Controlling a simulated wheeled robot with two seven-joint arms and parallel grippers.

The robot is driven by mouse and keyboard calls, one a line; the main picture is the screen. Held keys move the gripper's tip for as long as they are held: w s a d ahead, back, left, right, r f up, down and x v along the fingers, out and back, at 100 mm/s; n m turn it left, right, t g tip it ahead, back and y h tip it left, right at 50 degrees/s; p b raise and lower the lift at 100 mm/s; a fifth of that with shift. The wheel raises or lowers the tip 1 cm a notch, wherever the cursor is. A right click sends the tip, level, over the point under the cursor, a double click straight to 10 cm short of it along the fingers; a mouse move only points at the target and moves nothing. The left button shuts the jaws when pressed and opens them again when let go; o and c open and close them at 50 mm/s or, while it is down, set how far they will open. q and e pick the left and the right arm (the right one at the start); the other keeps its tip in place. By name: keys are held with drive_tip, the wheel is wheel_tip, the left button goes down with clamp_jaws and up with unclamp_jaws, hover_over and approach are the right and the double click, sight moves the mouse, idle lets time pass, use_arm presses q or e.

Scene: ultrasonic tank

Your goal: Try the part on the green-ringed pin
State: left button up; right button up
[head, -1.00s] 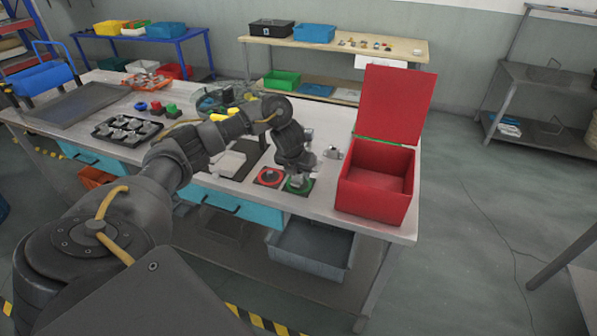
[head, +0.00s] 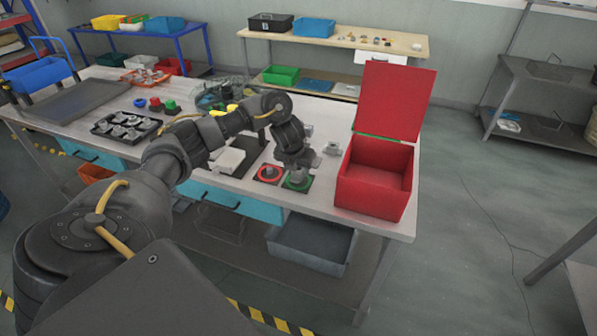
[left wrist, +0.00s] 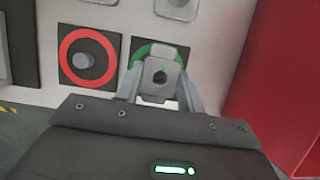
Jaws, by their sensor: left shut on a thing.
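My left gripper (head: 297,174) is shut on a grey metal part (left wrist: 160,78), which shows a round hole in the left wrist view. Gripper and part are over the green-ringed pin's dark square plate (head: 301,187). The green ring (left wrist: 143,51) shows partly behind the part; the pin itself is hidden. I cannot tell whether the part is on the pin or just above it. The red-ringed pin (left wrist: 84,61) stands bare on its own plate, left of the green one. My right gripper is not in view.
An open red box (head: 372,190) with a raised lid stands right of the pins. A small metal piece (head: 332,149) lies behind them. A black tray (head: 107,136) of metal parts and several coloured knobs (head: 155,104) are farther left. A white block (head: 228,161) lies left of the pins.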

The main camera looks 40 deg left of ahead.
use_arm(q)
drive_tip(key=shift+r, duration=0.3)
drive_tip(key=shift+f, duration=0.25)
drive_tip(key=shift+r, duration=0.1)
drive_tip(key=shift+f+b, duration=0.35)
drive_tip(key=shift+b, duration=0.05)
drive_tip(key=shift+r, duration=0.2)
idle(1.2)
drive_tip(key=shift+r+p, duration=1.05)
drive_tip(key=shift+p, duration=0.05)
